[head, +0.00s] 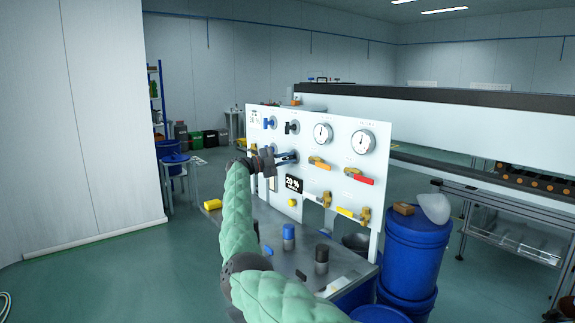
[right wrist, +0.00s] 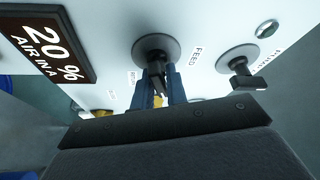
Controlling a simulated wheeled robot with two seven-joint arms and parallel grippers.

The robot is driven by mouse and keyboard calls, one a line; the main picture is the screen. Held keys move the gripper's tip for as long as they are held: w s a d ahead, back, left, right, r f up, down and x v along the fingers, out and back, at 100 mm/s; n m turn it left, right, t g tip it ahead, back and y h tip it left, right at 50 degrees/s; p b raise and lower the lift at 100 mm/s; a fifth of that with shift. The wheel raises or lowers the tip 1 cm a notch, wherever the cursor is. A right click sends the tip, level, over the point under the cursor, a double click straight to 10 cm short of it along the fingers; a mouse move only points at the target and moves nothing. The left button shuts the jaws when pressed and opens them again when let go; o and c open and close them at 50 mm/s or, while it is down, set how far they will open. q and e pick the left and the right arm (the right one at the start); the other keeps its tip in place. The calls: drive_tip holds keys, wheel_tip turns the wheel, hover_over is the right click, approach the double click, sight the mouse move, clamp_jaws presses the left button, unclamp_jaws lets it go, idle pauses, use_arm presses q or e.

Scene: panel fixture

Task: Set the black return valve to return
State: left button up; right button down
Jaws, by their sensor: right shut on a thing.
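The black return valve (right wrist: 153,48) is on the white panel (head: 343,158), with a round dark base and a "FEED" label beside it. A smaller label, seemingly "RETURN", is on its other side in the right wrist view. My right gripper (head: 287,157) reaches the panel from the left, its blue fingers (right wrist: 158,90) shut on the valve's black handle. The handle is partly hidden between the fingers, so its exact angle is hard to tell. My left gripper is not in view.
Another black-handled valve (head: 291,127) and a blue-handled valve (head: 269,122) sit just above. An orange valve (head: 319,163), a red valve (head: 358,176) and two gauges are to the right. A display (head: 294,184) is below. Bottles (head: 288,238) stand on the bench; blue drums (head: 414,250) stand right.

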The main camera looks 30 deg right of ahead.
drive_tip(key=shift+f+m+y+b, duration=0.3)
drive_tip(key=shift+m+y+b, duration=0.2)
drive_tip(key=shift+m+b, duration=0.45)
drive_tip(key=shift+m+y+b, duration=0.3)
drive_tip(key=shift+m+b, duration=0.25)
drive_tip(key=shift+m, duration=0.5)
drive_tip(key=c, duration=1.5)
unclamp_jaws()
drive_tip(key=shift+r, duration=0.1)
drive_tip(key=shift+a, duration=0.15)
drive_tip(key=shift+v, duration=3.8)
